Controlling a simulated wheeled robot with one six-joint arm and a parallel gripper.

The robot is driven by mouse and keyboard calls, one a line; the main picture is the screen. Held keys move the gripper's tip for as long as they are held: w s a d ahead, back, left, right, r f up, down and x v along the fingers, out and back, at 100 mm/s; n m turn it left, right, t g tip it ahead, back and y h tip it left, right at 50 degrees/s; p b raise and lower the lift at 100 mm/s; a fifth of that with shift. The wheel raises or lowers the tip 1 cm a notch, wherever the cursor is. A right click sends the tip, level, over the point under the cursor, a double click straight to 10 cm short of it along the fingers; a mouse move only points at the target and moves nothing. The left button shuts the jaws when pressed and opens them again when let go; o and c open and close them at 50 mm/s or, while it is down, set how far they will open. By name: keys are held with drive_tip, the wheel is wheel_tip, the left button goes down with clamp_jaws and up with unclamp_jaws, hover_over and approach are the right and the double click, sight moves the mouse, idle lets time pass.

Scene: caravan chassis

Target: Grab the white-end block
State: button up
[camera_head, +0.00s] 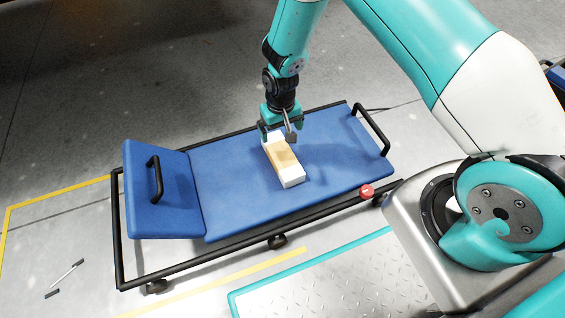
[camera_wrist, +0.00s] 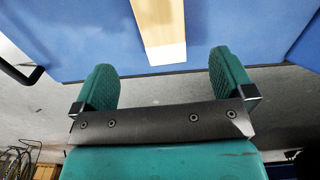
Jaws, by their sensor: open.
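The white-end block (camera_head: 284,161) lies on the blue padded creeper bed. Its middle is tan wood and its ends are white. In the wrist view the block (camera_wrist: 160,20) shows at the top centre, with its white end (camera_wrist: 166,53) towards the gripper. My gripper (camera_head: 279,133) is over the far end of the block in the head view. In the wrist view its two green fingers (camera_wrist: 165,80) are spread apart and nothing is between them; the block's white end lies just beyond that gap. The exact height of the gripper above the block is hard to tell.
The blue creeper (camera_head: 235,185) has a black frame, a raised headrest (camera_head: 140,205) with a handle at the left and another handle (camera_head: 371,128) at the right. A red round button (camera_head: 367,191) sits on its near edge. The pad around the block is clear.

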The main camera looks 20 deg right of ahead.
sight(282, 154)
wheel_tip(282, 154, down, 8)
drive_tip(key=b, duration=0.3)
drive_tip(key=shift+r, duration=0.2)
drive_tip(key=f+b, duration=0.4)
drive_tip(key=f, duration=0.1)
drive_tip(key=shift+s+f+b, duration=0.2)
drive_tip(key=shift+s+b, duration=0.1)
drive_tip(key=shift+s, duration=0.1)
drive_tip(key=shift+r, duration=0.1)
drive_tip(key=c, duration=1.1)
